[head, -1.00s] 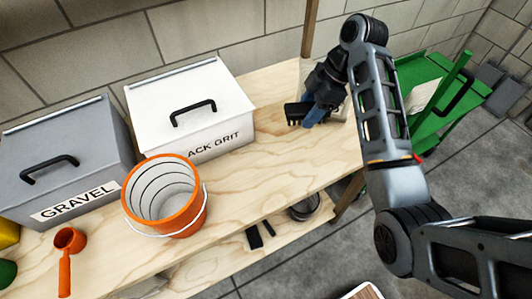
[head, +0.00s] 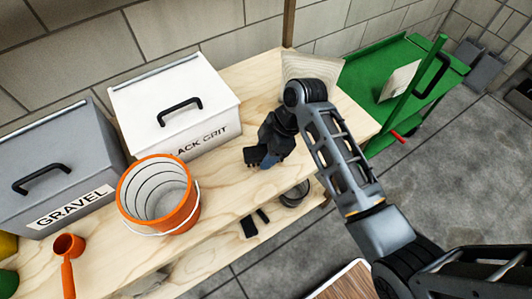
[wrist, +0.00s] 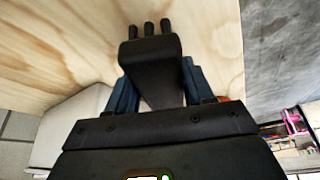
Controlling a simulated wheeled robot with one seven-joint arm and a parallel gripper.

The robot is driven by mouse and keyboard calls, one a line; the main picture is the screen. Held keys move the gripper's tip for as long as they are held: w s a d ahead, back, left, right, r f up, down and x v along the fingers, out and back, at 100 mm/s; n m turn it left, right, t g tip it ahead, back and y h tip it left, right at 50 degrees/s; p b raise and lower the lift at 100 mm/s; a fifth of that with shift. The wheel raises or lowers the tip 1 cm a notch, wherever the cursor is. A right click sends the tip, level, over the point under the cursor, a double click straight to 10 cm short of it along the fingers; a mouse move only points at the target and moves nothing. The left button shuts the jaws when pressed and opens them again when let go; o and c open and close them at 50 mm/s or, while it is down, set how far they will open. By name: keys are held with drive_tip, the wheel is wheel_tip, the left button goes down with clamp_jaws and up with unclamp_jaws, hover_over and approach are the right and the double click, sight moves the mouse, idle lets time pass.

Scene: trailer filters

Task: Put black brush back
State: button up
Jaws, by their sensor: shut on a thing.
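My gripper (head: 266,160) is over the right part of the wooden bench, right of the white box. Its blue fingers are shut on the black brush (head: 253,156). In the wrist view the brush (wrist: 150,62) is a dark block between the two blue fingers (wrist: 158,85), with short black tufts at its far end. The pale wooden bench top shows behind it. The brush appears to be held above the bench; I cannot tell the exact gap. Part of the brush is hidden by the gripper.
The white grit box (head: 172,112), grey gravel box (head: 58,165), orange bucket (head: 160,198) and orange scoop (head: 67,255) stand on the bench (head: 225,178). A lower shelf holds black items (head: 248,228) and a round container (head: 292,193). A green cart (head: 370,75) stands right.

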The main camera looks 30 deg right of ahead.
drive_tip(key=shift+f, duration=0.95)
drive_tip(key=shift+f, duration=0.1)
drive_tip(key=o, duration=1)
drive_tip(key=v, duration=1.2)
